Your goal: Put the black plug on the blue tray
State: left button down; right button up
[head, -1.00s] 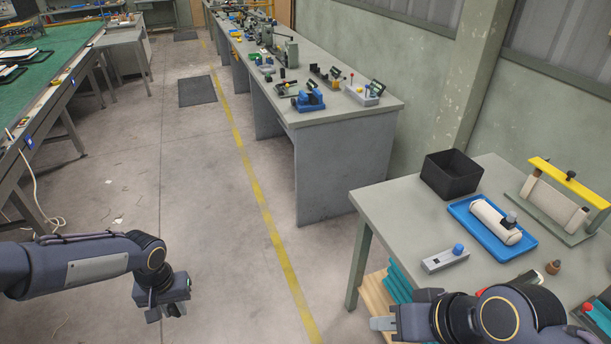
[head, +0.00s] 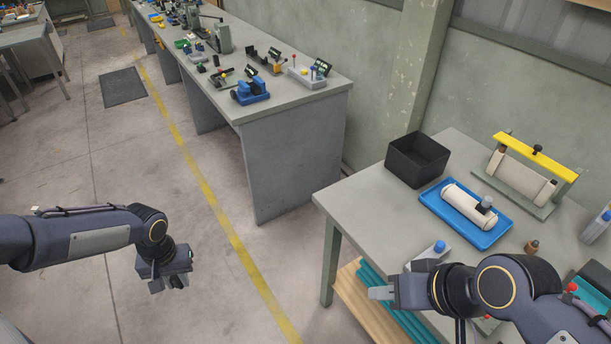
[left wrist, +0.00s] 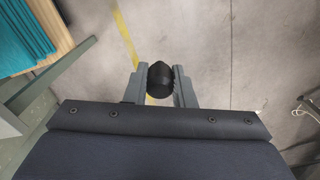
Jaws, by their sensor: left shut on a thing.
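My left gripper (head: 176,281) hangs over the open floor at the left of the head view. In the left wrist view its two fingers are shut on the black plug (left wrist: 160,80), a dark rounded piece with a pointed top. The plug is hard to make out in the head view. The blue tray (head: 449,217) lies on the grey-green table at the right, well away from my left gripper. A cream cylinder (head: 466,206) with a grey and black fitting lies on it. My right gripper (head: 381,293) is over the table's near edge; its finger gap is not clear.
A black bin (head: 417,160) stands behind the tray. A yellow-topped roller stand (head: 523,175) is at the back right. A grey block with a blue knob (head: 440,247) sits in front of the tray, close to my right arm. A long bench (head: 295,105) stands across the aisle.

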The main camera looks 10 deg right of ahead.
aim_at(449, 212)
jog(key=z, duration=0.45)
jog(key=i+z, duration=0.1)
jog(key=z, duration=0.85)
jog(key=i+j+z, duration=0.1)
jog(key=z, duration=0.35)
jog(key=j+z, duration=0.1)
jog(key=z, duration=0.8)
jog(key=i+j+z, duration=0.15)
jog(key=i, duration=0.4)
